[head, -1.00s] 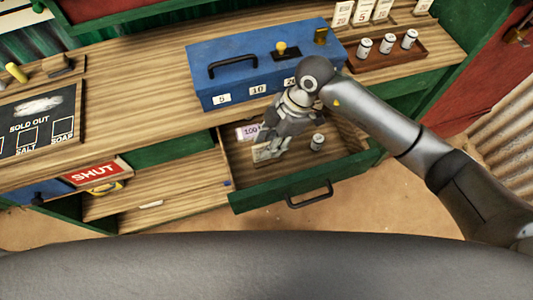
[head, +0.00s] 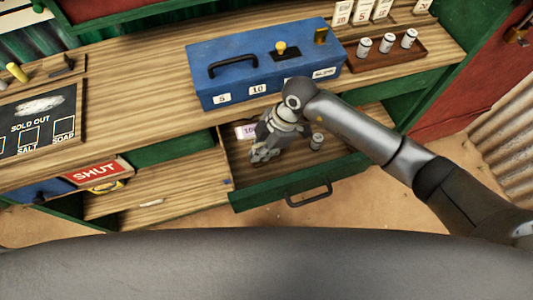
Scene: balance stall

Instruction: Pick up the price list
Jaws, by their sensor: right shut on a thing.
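My right gripper (head: 264,153) reaches down into the open drawer (head: 325,182) and is shut. A pale printed card, which looks like the price list, lay at its fingertips a moment ago. The gripper now hides almost all of it, so its pose in the jaws cannot be made out. A pale item marked with purple digits (head: 245,131) lies at the drawer's back left, just behind the fingers. A small white cylinder (head: 317,141) stands in the drawer to the right of the gripper. My left gripper is not in view.
A blue box (head: 215,95) with a black handle stands on the counter (head: 135,85) right behind the drawer. A brown tray (head: 390,55) with white cylinders is at the right. A sold-out board (head: 40,115) and a red SHUT sign (head: 98,173) are at the left.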

